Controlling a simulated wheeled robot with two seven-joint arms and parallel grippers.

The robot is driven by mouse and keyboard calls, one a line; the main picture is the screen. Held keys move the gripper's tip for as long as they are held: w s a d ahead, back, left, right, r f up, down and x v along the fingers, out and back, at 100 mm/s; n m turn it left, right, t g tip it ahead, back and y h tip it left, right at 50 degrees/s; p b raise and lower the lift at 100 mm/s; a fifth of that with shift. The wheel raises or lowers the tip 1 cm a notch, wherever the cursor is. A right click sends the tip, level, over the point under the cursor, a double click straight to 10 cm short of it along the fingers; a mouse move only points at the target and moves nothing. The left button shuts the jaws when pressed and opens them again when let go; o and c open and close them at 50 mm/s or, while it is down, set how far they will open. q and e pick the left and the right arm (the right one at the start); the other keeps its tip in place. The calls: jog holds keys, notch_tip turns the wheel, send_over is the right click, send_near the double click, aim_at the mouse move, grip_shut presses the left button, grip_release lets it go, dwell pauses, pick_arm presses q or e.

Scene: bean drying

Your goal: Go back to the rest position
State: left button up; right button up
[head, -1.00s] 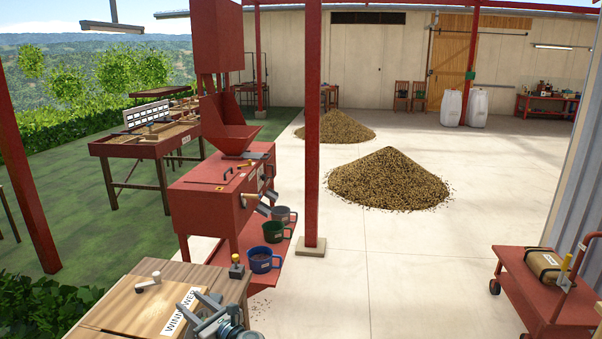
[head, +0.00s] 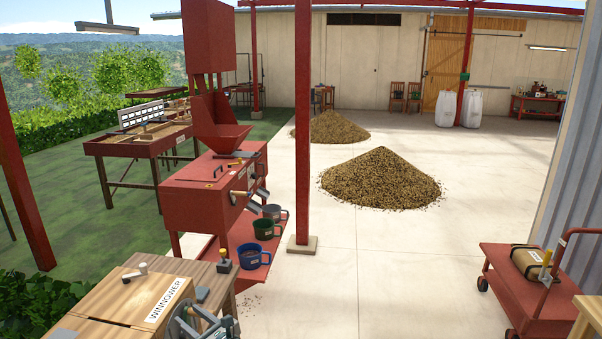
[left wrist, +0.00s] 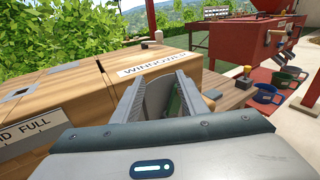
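My left gripper (head: 202,326) shows at the bottom of the head view, beside the front right corner of the wooden winnower (head: 128,293). In the left wrist view its two fingers (left wrist: 160,98) stand apart. A grey curved part and something green show in the gap; I cannot tell whether they are between the fingers or behind them. The winnower's top with its label (left wrist: 146,69) lies just beyond the fingers. My right gripper is in neither view.
A red machine (head: 205,190) stands ahead, with several mugs on its low shelf. A red post (head: 302,130) rises beside it. Bean piles (head: 380,180) lie on the open concrete floor. A red cart (head: 530,290) stands at the right, and a wooden table corner (head: 590,318) at the lower right edge.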

pick_arm(q)
jog(key=s+f+n+g+h+b, duration=0.15)
jog(key=s+f, duration=0.45)
jog(key=f, duration=0.7)
jog(key=s+f+n+g+h+b, duration=0.1)
jog(key=s+f+h, duration=0.3)
jog(key=f, duration=0.8)
jog(key=s+d+f+n+g+h+b, duration=0.25)
jog(key=s+f+n+g, duration=0.2)
jog(key=s+f, duration=1.5)
jog(key=s+d+f+n+g+h+b, duration=0.1)
jog(key=s+f+n, duration=0.4)
jog(key=s, duration=0.9)
jog(key=s+d+f+n+h+b, duration=0.1)
jog(key=s+f+n, duration=0.4)
jog(key=s, duration=0.9)
jog(key=s+d+f+n+g+h+b, duration=0.1)
jog(key=s+f+n+h+b, duration=0.1)
jog(key=s+f+n, duration=0.3)
jog(key=s+f+h, duration=0.1)
jog(key=s+f, duration=0.3)
jog(key=s, duration=0.6)
jog(key=shift+d+f+n+g+h+b, duration=0.25)
jog(key=shift+n+g+h+b, duration=0.05)
jog(key=shift+n, duration=0.1)
jog(key=shift+d, duration=0.1)
